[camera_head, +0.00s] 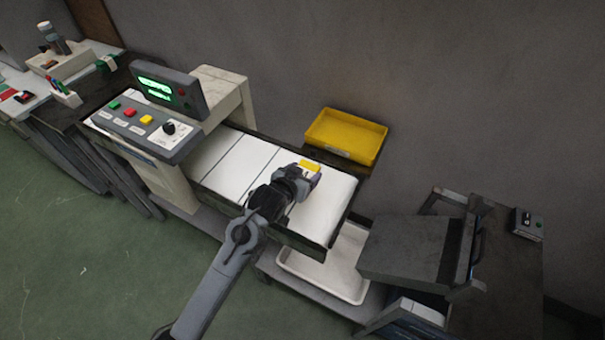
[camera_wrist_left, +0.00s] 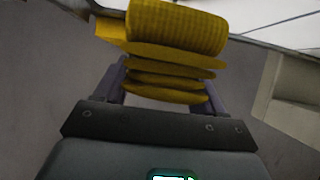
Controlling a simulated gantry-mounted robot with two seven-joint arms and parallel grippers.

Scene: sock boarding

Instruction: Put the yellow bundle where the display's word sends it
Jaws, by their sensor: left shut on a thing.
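My left gripper (camera_head: 312,174) is shut on the yellow bundle (camera_head: 309,165) and holds it over the far end of the white belt (camera_head: 232,165). In the left wrist view the ribbed, folded bundle (camera_wrist_left: 172,62) sits between the fingers (camera_wrist_left: 165,88). I cannot tell how high it is above the belt. The display (camera_head: 157,91) on the machine shows green text, too small and blurred to read. A yellow tray (camera_head: 325,141) stands behind the belt. A white tray (camera_head: 345,262) lies below the belt's end. My right gripper is not in view.
A control panel (camera_head: 145,128) with coloured buttons and a knob stands below the display. A grey press-like machine (camera_head: 405,248) is at the right, beside a small switch box (camera_head: 527,224). A dark bench at the left holds small items. The wall closes off the back.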

